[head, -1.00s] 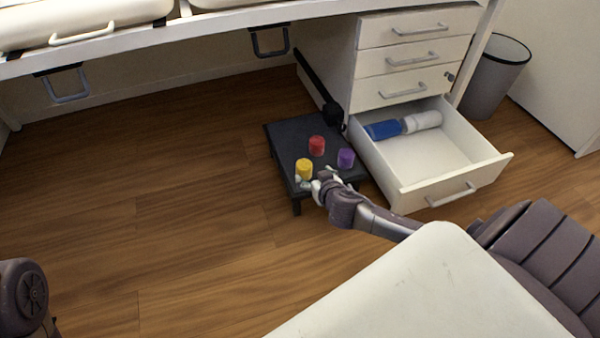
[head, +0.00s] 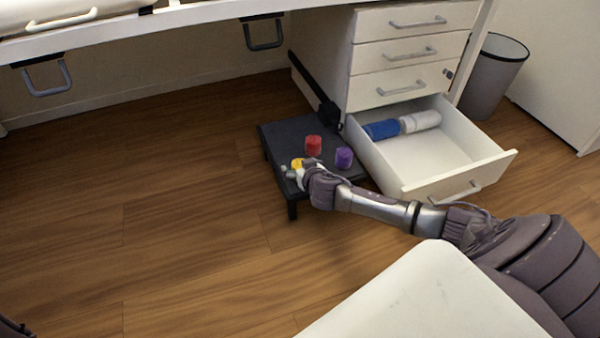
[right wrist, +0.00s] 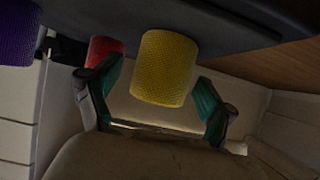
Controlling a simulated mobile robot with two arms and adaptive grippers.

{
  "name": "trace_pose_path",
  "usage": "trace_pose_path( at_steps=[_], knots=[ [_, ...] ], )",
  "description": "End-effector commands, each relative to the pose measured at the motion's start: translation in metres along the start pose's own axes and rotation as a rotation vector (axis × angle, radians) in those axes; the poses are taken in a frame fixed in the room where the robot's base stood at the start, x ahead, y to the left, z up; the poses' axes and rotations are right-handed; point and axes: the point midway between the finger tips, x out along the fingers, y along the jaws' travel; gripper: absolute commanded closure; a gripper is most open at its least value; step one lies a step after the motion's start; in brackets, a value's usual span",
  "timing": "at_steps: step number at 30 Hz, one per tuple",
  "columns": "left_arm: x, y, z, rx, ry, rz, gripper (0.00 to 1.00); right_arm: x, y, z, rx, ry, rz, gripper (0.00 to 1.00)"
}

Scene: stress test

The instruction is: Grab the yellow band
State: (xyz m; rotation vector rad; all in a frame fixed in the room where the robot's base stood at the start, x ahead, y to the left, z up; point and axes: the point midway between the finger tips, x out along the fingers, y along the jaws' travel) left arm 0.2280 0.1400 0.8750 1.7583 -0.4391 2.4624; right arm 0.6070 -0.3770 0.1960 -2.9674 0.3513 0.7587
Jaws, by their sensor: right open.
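The yellow band (head: 297,163) stands near the front left of a low black stand (head: 275,145). It is partly hidden by my right gripper (head: 293,173) in the head view. In the right wrist view the yellow band (right wrist: 164,68) shows large, between the two open fingers of the right gripper (right wrist: 157,92). Clear gaps show on both sides, so the fingers are not closed on it. My left gripper is out of view.
A red band (head: 313,145) and a purple band (head: 344,157) stand close by on the stand. A bin (head: 494,76) is farther right. Floor at left is clear.

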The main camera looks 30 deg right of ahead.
Motion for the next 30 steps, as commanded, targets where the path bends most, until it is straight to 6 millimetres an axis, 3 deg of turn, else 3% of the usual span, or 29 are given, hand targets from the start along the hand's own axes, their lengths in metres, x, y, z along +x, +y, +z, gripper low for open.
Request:
trace_pose_path(
  at_steps=[4, 15, 28, 30],
  knots=[
    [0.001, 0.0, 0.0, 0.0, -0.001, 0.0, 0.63, -0.001, 0.0, -0.001, 0.0, 0.0, 0.0, 0.2],
    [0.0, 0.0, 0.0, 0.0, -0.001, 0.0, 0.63, -0.001, 0.0, 0.0, 0.0, 0.0, 0.0, 0.82],
    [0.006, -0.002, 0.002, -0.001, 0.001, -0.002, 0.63, -0.005, 0.0, -0.009, 0.001, 0.001, 0.0, 0.83],
    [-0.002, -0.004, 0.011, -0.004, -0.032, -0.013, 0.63, -0.008, 0.0, -0.014, 0.001, 0.0, 0.0, 0.83]
  ],
)
